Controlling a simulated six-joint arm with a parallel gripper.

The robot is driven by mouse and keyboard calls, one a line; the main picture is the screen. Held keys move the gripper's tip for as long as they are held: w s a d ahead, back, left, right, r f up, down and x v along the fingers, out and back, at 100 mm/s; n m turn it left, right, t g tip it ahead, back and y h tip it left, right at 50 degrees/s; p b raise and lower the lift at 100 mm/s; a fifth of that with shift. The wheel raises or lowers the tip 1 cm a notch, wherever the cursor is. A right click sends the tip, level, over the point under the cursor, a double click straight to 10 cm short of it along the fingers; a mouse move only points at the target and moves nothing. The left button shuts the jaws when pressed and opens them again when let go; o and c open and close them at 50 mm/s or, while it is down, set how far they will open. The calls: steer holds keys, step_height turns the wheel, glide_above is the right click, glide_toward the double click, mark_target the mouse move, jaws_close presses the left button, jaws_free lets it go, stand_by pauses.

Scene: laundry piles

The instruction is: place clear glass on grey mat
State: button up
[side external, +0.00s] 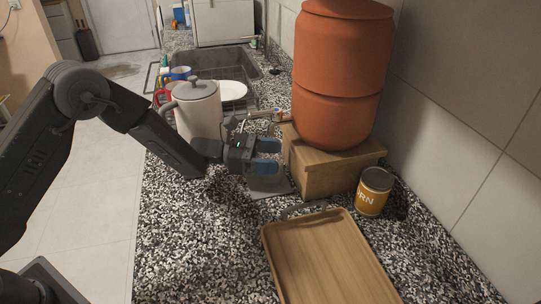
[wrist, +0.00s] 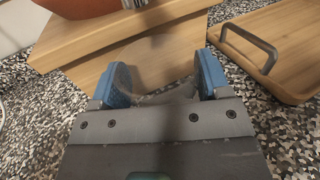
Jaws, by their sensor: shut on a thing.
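My gripper (side external: 267,156) is above the granite counter, in front of the wooden box. Its two blue fingertips are apart, closed on the sides of a clear glass. In the wrist view, the glass (wrist: 160,66) shows faintly between the fingers (wrist: 163,80), with the wooden box visible through it. In the side view, I can barely make the glass out. The grey mat (side external: 270,187) lies on the counter just below my gripper, partly hidden by it. I cannot tell whether the glass touches the mat.
A wooden box (side external: 318,178) carrying a terracotta water filter (side external: 340,75) stands just beyond my gripper. A wooden tray (side external: 325,262) with metal handles is nearer the camera. A corn can (side external: 374,191) stands to the right. A white pitcher (side external: 198,112) and sink (side external: 228,65) are behind.

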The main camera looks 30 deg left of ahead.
steer(key=shift+f, duration=0.1)
steer(key=o, duration=1.1)
steer(key=shift+s+a, duration=0.1)
steer(key=shift+a, duration=0.25)
steer(key=v, duration=0.5)
step_height(320, 180, up, 7)
steer(key=shift+d, duration=0.3)
